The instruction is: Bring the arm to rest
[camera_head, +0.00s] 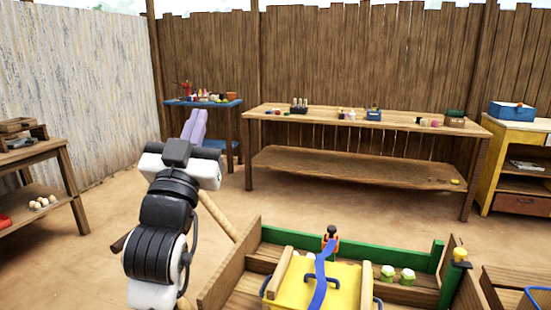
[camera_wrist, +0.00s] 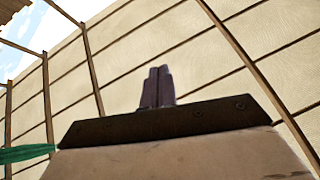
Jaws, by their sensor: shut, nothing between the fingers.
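My arm rises at the left of the head view, with its black and white links in the foreground. My gripper (camera_head: 195,127) is at its upper end, with two purple-grey fingers pointing up and lying close together. It is empty and held in the air, apart from the tables. In the wrist view the fingers (camera_wrist: 157,87) stand side by side, touching, with nothing between them. Behind them are pale panels and dark beams.
A wooden stall (camera_head: 230,262) with a yellow box (camera_head: 345,285), blue strip and green rail stands close in front. A long wooden table (camera_head: 345,117) with small goods and a blue table (camera_head: 205,102) stand behind. A side table (camera_head: 40,150) is left, a yellow cabinet (camera_head: 515,136) right.

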